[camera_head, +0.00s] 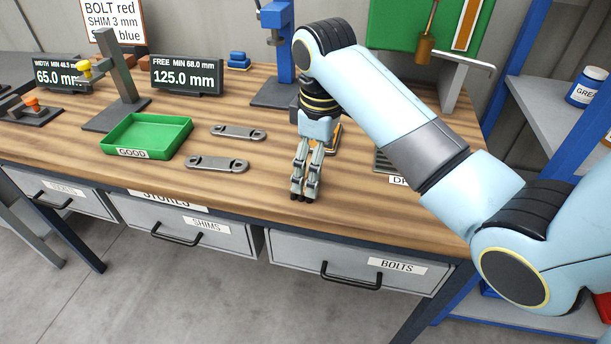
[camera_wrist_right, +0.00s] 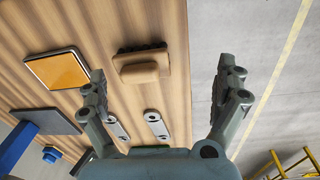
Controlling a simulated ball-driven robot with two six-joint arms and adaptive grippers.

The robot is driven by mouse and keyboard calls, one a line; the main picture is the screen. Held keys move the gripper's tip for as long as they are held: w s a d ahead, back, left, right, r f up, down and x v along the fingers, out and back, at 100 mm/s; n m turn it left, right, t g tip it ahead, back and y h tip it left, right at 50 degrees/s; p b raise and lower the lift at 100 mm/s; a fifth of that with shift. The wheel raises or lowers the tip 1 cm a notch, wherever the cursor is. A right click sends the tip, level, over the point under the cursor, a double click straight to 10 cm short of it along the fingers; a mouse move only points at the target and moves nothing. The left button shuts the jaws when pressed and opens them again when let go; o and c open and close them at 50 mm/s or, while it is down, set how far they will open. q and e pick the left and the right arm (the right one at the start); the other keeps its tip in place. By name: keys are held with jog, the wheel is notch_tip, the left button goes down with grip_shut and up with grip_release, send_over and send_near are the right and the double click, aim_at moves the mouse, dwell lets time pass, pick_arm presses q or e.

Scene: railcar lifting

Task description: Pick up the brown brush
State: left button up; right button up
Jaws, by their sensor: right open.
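The brown brush (camera_wrist_right: 140,70) lies on the wooden bench in the right wrist view, a tan block with dark bristles along one side. In that view it appears between my two spread fingers and beyond their tips, nearer the left finger. I see no contact with it. In the head view I cannot make it out; my right gripper likely covers it. My right gripper (camera_head: 305,195) is open and empty, pointing down over the bench near its front edge. My left gripper is out of view.
An orange pad (camera_wrist_right: 58,70) and two grey links (camera_head: 238,132) lie near the brush. A green tray (camera_head: 147,137) stands to the left. A blue post (camera_head: 278,50) rises behind my right gripper. Drawers (camera_head: 358,265) line the bench front.

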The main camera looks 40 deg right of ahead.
aim_at(306, 177)
jog(key=shift+n+g, duration=0.3)
jog(key=shift+n, duration=0.3)
jog(key=w+r, duration=0.2)
jog(key=w, duration=0.1)
jog(key=w+r, duration=0.1)
jog(key=shift+w+d, duration=0.2)
jog(key=shift+w, duration=0.1)
jog(key=shift+w+r, duration=0.1)
jog(key=shift+w, duration=0.2)
notch_tip(306, 177, down, 4)
jog(key=shift+f, duration=0.25)
jog(key=f, duration=0.3)
jog(key=f+p, duration=0.1)
jog(key=f, duration=0.1)
jog(key=shift+d+f, duration=0.35)
jog(key=c, duration=1.1)
jog(key=shift+c, duration=0.2)
jog(key=shift+r, duration=0.15)
